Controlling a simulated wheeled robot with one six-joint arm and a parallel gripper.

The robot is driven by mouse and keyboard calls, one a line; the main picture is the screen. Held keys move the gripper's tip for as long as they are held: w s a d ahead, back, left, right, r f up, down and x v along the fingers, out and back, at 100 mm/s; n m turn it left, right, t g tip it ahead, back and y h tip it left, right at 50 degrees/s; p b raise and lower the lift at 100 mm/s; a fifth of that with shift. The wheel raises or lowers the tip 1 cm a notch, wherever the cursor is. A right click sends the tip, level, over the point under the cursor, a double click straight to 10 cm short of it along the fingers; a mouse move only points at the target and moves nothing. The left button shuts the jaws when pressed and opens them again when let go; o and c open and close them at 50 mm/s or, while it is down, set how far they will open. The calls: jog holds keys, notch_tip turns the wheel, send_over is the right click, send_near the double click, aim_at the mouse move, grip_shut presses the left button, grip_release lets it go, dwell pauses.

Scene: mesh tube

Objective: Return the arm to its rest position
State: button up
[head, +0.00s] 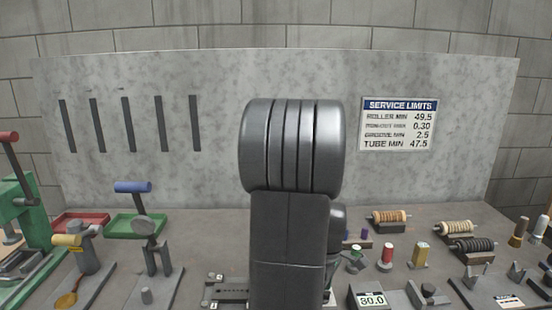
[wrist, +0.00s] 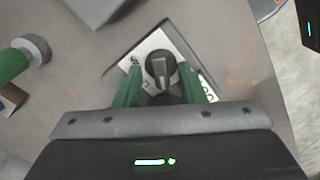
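My arm (head: 290,200) stands upright in the middle of the head view and hides the bench behind it. My gripper (wrist: 160,80) shows in the wrist view as two green fingers on a grey bar. The fingers are apart, with a gap on each side of a black rotary knob (wrist: 161,68) that lies between them in the picture. The knob sits on a white marked plate (wrist: 135,75) on the bench. Nothing appears held.
The grey bench (head: 215,225) carries a red tray (head: 80,222), a green tray (head: 135,227), a green press (head: 28,215) and spools (head: 390,217). A display reading 30.0 (head: 370,298) stands in front. A wall panel (head: 215,80) rises behind. A green cylinder (wrist: 12,62) lies left in the wrist view.

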jog(key=m, duration=0.4)
jog(key=shift+m, duration=0.3)
jog(key=m, duration=0.5)
notch_tip(320, 180, up, 10)
jog(key=shift+f, duration=0.15)
dwell(0.4)
